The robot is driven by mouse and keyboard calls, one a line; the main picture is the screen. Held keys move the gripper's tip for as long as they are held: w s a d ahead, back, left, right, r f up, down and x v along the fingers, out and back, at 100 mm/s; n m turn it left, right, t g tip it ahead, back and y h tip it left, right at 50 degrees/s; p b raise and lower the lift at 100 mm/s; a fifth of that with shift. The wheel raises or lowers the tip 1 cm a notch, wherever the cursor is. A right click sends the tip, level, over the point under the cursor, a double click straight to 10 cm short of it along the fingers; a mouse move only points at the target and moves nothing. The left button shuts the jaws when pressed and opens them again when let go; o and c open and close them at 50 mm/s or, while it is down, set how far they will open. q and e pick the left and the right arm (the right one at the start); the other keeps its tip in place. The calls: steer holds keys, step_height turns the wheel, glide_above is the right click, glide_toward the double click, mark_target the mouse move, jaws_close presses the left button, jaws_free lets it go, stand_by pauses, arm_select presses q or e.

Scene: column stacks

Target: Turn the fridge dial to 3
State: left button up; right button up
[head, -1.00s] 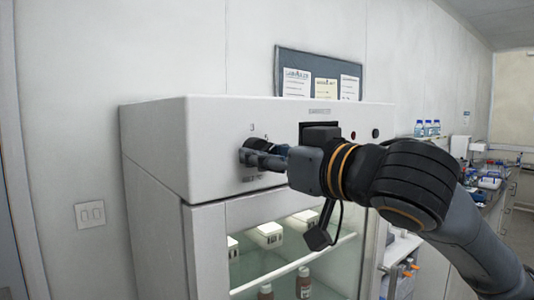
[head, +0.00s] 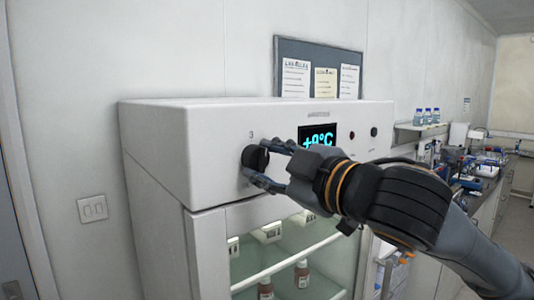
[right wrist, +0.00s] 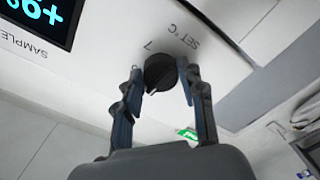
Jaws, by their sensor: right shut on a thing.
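The fridge dial (head: 252,158) is a round black knob on the white front panel of the fridge (head: 215,135). A "3" is printed above it in the head view. The dial (right wrist: 160,73) also shows in the right wrist view, with "7" and "SET °C" printed near it. My right gripper (head: 264,166) is shut on the dial, one finger above it and one below in the head view. In the right wrist view the gripper's fingers (right wrist: 161,79) flank the knob. The pointer's setting is hard to tell. My left gripper is out of view.
A lit temperature display (head: 317,137) in cyan, its digit hard to read, sits right of the dial. Below is a glass door (head: 285,245) with boxes and brown bottles behind it. A noticeboard (head: 320,68) hangs behind; a cluttered bench stands at right.

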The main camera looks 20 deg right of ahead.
steer(key=shift+n+p, duration=0.4)
steer(key=shift+n, duration=0.5)
steer(key=o, duration=1.2)
steer(key=shift+c, duration=0.2)
